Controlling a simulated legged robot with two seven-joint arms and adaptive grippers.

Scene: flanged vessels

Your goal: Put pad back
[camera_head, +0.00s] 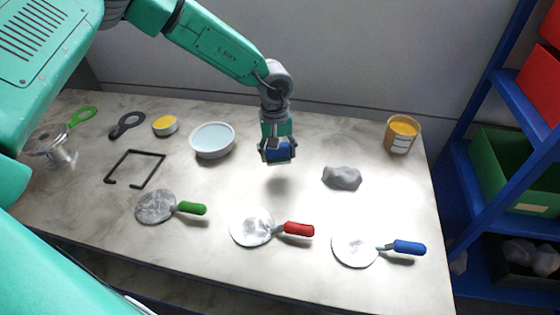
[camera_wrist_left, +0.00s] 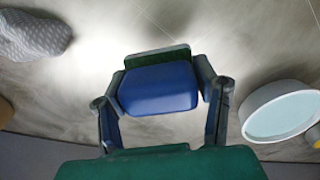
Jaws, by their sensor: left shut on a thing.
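My left gripper (camera_head: 277,155) is shut on a small blue pad (camera_head: 281,150). It holds the pad above the middle of the table, with a shadow on the tabletop below. In the left wrist view the blue pad (camera_wrist_left: 158,88) sits between the fingers (camera_wrist_left: 160,100), and a dark green layer shows along its far edge. A thin black open frame (camera_head: 135,168) lies flat on the table at the left, with nothing inside it. My right gripper is not in view.
A bowl of pale blue liquid (camera_head: 212,141) stands left of the gripper, near a yellow-topped tin (camera_head: 165,125). A grey lump (camera_head: 342,177) and an amber jar (camera_head: 401,134) are to the right. Discs with green (camera_head: 192,208), red (camera_head: 298,229) and blue (camera_head: 408,247) handles line the front.

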